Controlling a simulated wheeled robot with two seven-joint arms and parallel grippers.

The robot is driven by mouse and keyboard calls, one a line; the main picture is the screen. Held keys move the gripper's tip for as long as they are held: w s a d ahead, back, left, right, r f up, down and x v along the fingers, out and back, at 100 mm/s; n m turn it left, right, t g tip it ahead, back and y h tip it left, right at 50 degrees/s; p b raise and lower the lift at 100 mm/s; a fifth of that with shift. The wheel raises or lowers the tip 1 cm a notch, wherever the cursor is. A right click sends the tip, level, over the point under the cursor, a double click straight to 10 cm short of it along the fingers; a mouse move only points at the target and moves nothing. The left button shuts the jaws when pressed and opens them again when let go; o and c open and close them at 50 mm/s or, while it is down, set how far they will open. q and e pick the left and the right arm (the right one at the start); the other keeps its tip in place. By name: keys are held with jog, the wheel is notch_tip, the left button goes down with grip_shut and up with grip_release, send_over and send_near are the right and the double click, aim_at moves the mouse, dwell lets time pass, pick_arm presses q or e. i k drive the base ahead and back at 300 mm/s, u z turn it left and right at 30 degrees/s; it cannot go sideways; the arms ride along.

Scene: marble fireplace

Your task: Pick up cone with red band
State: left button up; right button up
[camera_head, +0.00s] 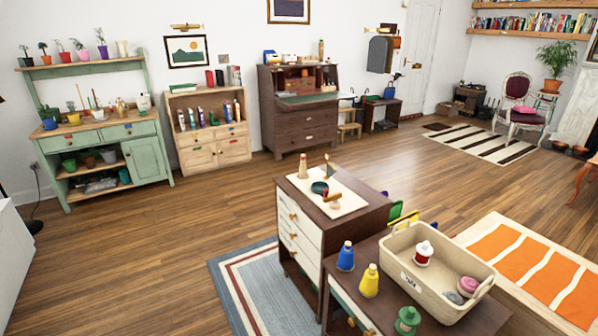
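No cone with a clear red band can be made out for certain. A red and white cone-like piece (424,253) stands in the cream bin (405,283) on the dark table at the lower right. A pale tan cone (303,167) stands on the white mat (350,200) on the dark-topped cabinet; any band on it is too small to tell. A blue piece (346,256), a yellow piece (369,281) and a green piece (407,320) stand on the table left of the bin. Neither of my grippers is in view.
A teal bowl (320,188) and a small wooden piece (332,199) also lie on the mat. Pink and grey round pieces (467,285) lie in the bin. Open wood floor (170,235) stretches left of the cabinet, with a blue-edged rug (232,290) beside it.

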aim_at(303, 174)
jog(key=u, duration=1.45)
jog(key=i, duration=2.2)
jog(key=z, duration=2.95)
